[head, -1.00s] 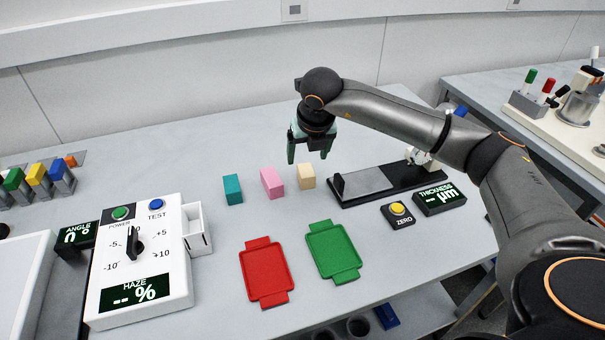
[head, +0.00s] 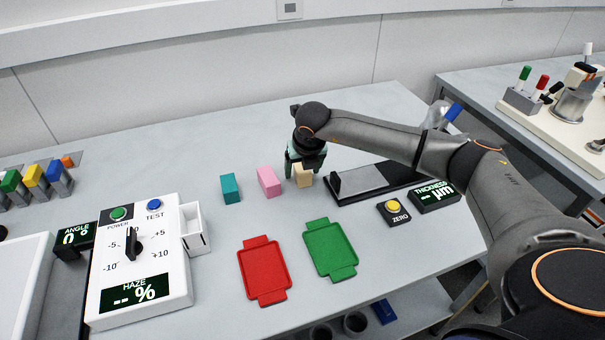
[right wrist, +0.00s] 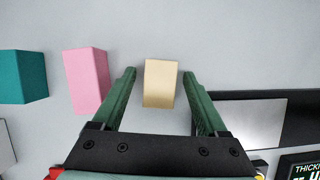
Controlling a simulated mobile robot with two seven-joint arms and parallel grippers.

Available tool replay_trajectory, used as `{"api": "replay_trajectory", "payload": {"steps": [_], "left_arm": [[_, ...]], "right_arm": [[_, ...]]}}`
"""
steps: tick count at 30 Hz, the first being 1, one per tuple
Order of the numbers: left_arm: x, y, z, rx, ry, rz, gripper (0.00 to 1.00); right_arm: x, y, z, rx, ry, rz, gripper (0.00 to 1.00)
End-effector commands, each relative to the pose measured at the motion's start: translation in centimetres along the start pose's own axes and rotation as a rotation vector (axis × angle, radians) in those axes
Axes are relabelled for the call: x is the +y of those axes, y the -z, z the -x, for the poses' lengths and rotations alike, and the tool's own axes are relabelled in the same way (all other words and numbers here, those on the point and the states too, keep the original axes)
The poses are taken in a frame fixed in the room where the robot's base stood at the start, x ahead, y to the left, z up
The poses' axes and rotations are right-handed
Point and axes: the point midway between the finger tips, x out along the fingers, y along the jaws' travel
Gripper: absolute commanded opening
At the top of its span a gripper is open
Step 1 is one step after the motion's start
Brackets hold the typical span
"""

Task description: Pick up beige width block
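The beige block (head: 303,176) stands on the grey table, at the right end of a short row of blocks. My right gripper (head: 304,168) is low over it, with its fingers open. In the right wrist view the beige block (right wrist: 160,84) sits between the two green fingers of my right gripper (right wrist: 159,72). A gap shows on each side of the block, so neither finger appears to touch it. In the head view the gripper hides part of the block's top. My left gripper is not in view.
A pink block (head: 269,182) and a teal block (head: 230,188) stand left of the beige one. The thickness gauge (head: 362,181) is close on the right. A red tray (head: 264,270) and a green tray (head: 331,249) lie in front.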

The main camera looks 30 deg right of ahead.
Motion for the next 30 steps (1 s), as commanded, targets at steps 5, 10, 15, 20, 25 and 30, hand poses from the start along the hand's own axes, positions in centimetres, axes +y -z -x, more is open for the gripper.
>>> {"api": "replay_trajectory", "payload": {"steps": [5,10,15,20,25,30], "left_arm": [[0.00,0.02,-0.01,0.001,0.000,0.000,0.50],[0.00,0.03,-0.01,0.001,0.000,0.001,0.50],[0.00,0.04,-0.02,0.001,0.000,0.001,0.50],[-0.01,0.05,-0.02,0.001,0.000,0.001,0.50],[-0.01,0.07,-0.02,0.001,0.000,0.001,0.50],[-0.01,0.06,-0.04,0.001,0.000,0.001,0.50]], "right_arm": [[-0.02,-0.01,0.03,0.000,0.000,0.000,0.54],[-0.03,-0.01,0.05,0.000,0.000,-0.001,0.35],[-0.03,-0.02,0.05,0.000,0.000,-0.001,0.16],[-0.03,-0.02,0.06,0.000,0.000,-0.001,0.00],[-0.03,-0.06,0.09,-0.001,0.000,-0.001,0.00],[-0.02,-0.08,0.13,-0.001,0.000,-0.001,0.00]]}}
